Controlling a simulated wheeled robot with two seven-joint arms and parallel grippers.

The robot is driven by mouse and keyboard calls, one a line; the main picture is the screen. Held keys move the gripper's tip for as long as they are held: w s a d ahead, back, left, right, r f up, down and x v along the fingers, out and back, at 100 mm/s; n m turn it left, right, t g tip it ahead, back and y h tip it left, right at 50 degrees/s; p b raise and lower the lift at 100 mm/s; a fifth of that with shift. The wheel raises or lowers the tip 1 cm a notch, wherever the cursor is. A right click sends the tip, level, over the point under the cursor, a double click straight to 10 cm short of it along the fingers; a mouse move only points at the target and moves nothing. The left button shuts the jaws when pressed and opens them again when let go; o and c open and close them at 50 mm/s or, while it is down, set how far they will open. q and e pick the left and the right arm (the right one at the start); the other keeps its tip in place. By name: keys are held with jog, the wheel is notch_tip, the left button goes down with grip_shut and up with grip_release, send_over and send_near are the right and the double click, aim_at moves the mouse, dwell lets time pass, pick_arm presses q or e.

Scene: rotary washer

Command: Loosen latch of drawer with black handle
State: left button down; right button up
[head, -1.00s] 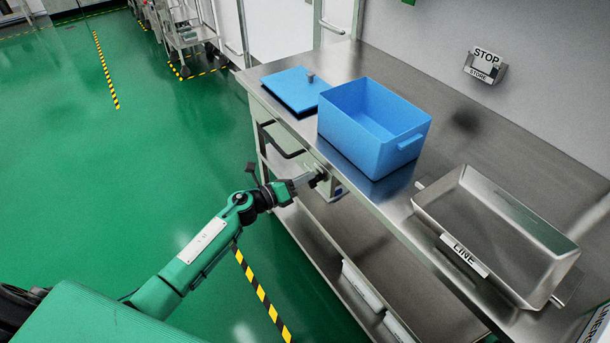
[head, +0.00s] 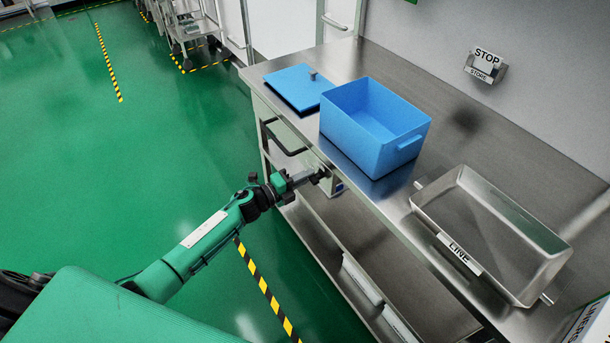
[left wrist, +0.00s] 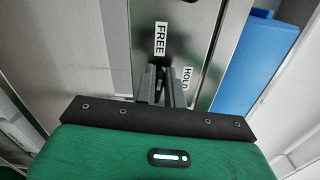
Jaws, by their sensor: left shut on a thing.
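The drawer with the black handle (head: 284,138) is under the left end of the steel bench. The latch plate, with FREE and HOLD labels, shows in the left wrist view (left wrist: 195,45). FREE is above the fingers and HOLD is to their right. My left gripper (head: 321,175) is at the bench front, right of the black handle, and is shut on the latch. The fingers (left wrist: 163,80) hide most of the latch, so its exact angle is unclear. My right gripper is not in view.
On the steel bench (head: 455,130) stand an open blue bin (head: 365,140), a blue lid (head: 295,88) and a steel tray (head: 480,235) labelled LINE. A lower shelf (head: 330,235) runs beneath.

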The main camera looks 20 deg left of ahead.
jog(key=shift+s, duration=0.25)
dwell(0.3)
pick_arm(q)
jog(key=c, duration=1.5)
grip_release()
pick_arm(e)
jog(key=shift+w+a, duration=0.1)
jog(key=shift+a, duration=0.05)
pick_arm(q)
jog(key=shift+a, duration=0.1)
